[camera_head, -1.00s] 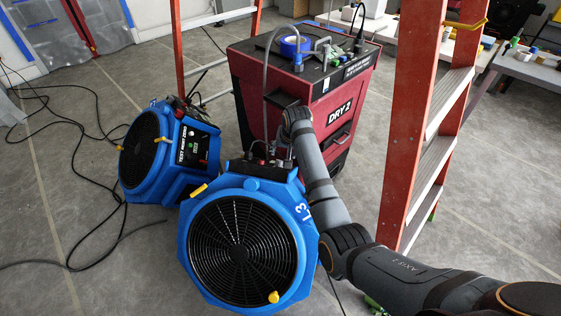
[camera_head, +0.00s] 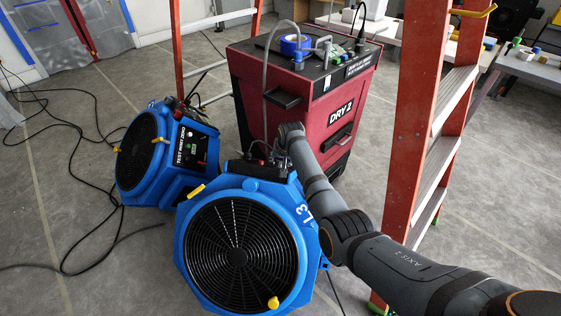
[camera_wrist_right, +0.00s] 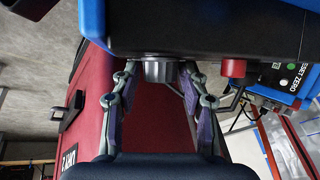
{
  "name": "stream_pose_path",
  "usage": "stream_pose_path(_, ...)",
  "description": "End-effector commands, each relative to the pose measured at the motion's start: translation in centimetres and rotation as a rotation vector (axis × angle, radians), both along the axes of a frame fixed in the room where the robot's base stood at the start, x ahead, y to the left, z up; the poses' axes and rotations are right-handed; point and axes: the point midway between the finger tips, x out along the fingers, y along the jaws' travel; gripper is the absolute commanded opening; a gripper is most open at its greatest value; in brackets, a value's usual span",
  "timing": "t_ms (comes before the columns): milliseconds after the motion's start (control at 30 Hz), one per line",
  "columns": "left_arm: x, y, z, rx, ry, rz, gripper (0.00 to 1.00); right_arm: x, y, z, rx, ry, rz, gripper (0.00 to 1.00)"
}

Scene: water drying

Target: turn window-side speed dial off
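A blue fan marked L3 (camera_head: 195,235) stands in front with a black grille; its control box (camera_head: 255,171) is at the top rear. A second blue fan (camera_head: 172,193) stands behind it at left, with a labelled black panel. My right arm reaches over to the rear of L3. In the right wrist view a dark round dial (camera_wrist_right: 161,72) projects below a dark box, beside a red knob (camera_wrist_right: 233,68). My right gripper (camera_wrist_right: 158,85) is open, its fingertips on either side of the dial with small gaps. My left gripper is not in view.
A red dehumidifier marked DRY 2 (camera_head: 300,120) stands close behind my right gripper. An orange ladder (camera_head: 412,130) rises just right of my arm. Black cables (camera_head: 75,150) lie on the floor at left. A cluttered table (camera_head: 535,72) is at far right.

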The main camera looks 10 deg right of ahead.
Motion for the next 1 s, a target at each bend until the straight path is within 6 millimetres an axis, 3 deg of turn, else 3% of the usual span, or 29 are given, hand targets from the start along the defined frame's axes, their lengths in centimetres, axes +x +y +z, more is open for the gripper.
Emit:
stream_pose_path(33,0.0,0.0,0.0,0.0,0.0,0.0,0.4,0.0,0.0,0.0,0.0,0.0,0.0,0.33)
stream_pose_path(267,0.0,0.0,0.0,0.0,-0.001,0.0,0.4,0.0,0.0,0.0,0.0,0.0,0.0,0.02)
stream_pose_path(500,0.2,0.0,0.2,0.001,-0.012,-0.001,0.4,0.0,-0.1,0.1,0.013,-0.006,0.015,0.01)
stream_pose_path(867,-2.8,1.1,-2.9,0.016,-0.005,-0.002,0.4,-0.1,-0.5,0.0,0.138,-0.068,0.171,0.01)
stream_pose_path(1000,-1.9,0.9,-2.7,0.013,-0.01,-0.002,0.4,0.0,-0.6,-0.4,0.214,-0.107,0.265,0.01)
